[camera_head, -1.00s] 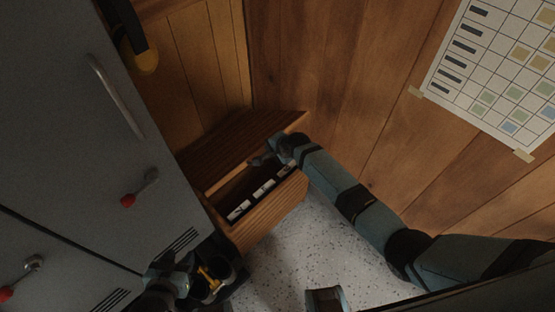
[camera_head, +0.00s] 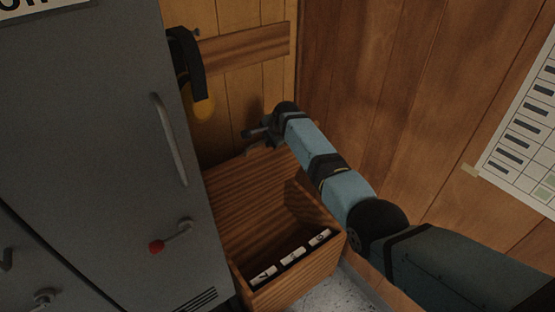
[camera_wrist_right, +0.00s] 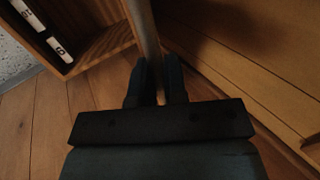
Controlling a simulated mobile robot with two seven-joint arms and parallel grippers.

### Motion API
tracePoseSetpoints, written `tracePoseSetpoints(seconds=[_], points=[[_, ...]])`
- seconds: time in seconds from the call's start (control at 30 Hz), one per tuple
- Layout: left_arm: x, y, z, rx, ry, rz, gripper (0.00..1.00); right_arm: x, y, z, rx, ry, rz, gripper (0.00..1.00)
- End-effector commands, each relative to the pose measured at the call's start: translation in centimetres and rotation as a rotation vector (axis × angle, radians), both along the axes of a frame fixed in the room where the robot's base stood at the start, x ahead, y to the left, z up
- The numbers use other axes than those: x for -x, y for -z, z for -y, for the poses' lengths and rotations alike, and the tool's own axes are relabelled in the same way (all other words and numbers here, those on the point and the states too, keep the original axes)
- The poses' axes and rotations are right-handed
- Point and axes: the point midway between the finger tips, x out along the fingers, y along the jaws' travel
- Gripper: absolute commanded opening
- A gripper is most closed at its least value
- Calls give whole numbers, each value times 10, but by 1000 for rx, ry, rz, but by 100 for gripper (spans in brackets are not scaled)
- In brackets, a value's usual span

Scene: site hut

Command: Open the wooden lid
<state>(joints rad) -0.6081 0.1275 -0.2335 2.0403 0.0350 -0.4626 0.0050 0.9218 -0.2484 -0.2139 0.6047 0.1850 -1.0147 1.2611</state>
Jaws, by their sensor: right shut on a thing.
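The wooden lid (camera_head: 238,190) belongs to a wooden box (camera_head: 300,282) in the corner. It stands raised, leaning up toward the back wall, and the box's inside is exposed. My right gripper (camera_head: 257,136) is at the lid's upper edge. In the right wrist view, my right gripper (camera_wrist_right: 158,82) is shut on the lid, whose edge (camera_wrist_right: 143,35) runs up from between the fingers. White labelled pieces (camera_head: 291,256) show inside the box. My left gripper is not in view.
A grey cabinet (camera_head: 90,130) with a long handle and a red-knobbed lever (camera_head: 170,238) stands close on the left. Wood-panelled walls (camera_head: 370,90) close in the back and right. Speckled floor (camera_head: 340,295) shows beside the box.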

Motion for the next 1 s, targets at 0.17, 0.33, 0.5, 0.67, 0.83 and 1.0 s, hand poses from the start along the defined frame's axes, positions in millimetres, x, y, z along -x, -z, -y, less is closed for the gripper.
tracePoseSetpoints(seconds=[0.17,0.33,0.5,0.67,0.83,1.0], points=[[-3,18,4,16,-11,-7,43,-15,-2,-10,1,-3,1,0],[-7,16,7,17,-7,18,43,-24,-6,-15,2,-2,1,0],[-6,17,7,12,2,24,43,-28,-9,-18,2,-3,0,0],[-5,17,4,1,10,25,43,-29,-10,-19,2,-3,0,0],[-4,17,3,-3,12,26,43,-29,-11,-19,3,-2,1,0],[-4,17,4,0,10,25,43,-29,-10,-19,2,-2,1,22]])
